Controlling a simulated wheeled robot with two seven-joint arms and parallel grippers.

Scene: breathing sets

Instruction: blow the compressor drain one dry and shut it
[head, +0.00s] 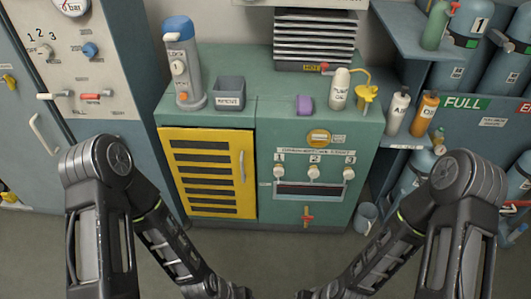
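On the right front of the green cabinet (318,140) is a row of white knobs under a small label strip that is hard to read. The knob numbered 1 (279,171) is at the left of the row. Knob 2 (314,172) is in the middle and knob 3 (348,173) at the right. A dark horizontal slot (310,190) runs below them. Whether knob 1 is open or shut is too small to tell. Both my arms hang in the foreground and run off the bottom edge. My grippers are not visible, and neither arm touches the knobs.
A yellow louvred door (209,172) is left of the knobs. A red handle (307,217) sits below the slot. A grey bin (365,217) stands on the floor at right. A purple block (304,105) and white bottle (339,90) are on top. Floor in front is clear.

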